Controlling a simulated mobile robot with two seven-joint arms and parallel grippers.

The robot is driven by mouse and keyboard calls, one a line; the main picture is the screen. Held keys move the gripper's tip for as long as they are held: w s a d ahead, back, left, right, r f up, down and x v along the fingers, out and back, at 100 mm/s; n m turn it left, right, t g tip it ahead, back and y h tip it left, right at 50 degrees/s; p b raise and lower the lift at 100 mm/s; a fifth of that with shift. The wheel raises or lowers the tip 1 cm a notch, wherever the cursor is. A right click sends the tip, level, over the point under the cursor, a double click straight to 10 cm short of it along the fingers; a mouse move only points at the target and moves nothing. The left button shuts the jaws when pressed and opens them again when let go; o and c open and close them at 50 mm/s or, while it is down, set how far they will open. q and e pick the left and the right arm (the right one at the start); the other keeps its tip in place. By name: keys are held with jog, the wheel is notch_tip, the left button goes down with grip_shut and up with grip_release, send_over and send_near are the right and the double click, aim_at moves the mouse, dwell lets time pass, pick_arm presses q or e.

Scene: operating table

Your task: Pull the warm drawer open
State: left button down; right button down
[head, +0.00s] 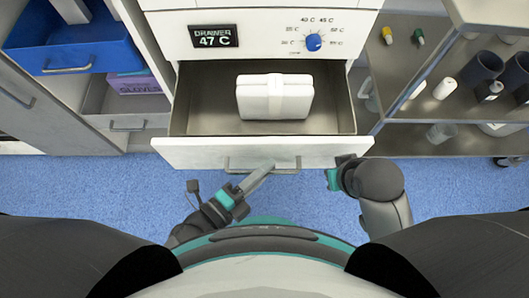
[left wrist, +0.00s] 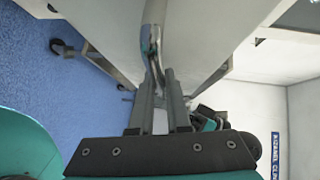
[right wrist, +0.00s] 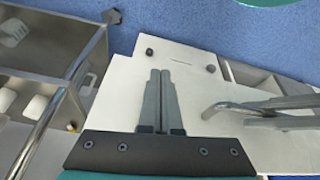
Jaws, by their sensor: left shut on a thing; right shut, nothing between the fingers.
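The warm drawer (head: 210,152) stands open in the head view, pulled out from the white cabinet below a display reading 47 C. A white wrapped pack (head: 275,97) lies inside it. Its bar handle (head: 240,162) runs along the front and also shows in the left wrist view (left wrist: 155,50). My left gripper (head: 268,168) is shut on the handle. My right gripper (head: 332,178) is near the right end of the drawer front; in the right wrist view its fingers (right wrist: 160,85) are shut together with nothing between them, apart from the handle.
A blue bin (head: 75,45) and a gloves box (head: 140,84) are at the left. At the right, metal shelves (head: 430,145) hold dark cups and small bottles. A blue dial (head: 313,42) is above the drawer. Blue floor is clear before the drawer.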

pick_arm(q)
jog(key=shift+s, duration=0.2)
jog(key=c, duration=0.9)
grip_release()
jog(key=p+v, duration=0.3)
jog(key=v, duration=1.2)
pick_arm(e)
notch_tip(320, 180, down, 7)
jog(key=s+g, duration=0.1)
jog(key=s, duration=0.1)
pick_arm(q)
jog(key=shift+s, duration=0.1)
pick_arm(e)
jog(key=shift+d, duration=0.1)
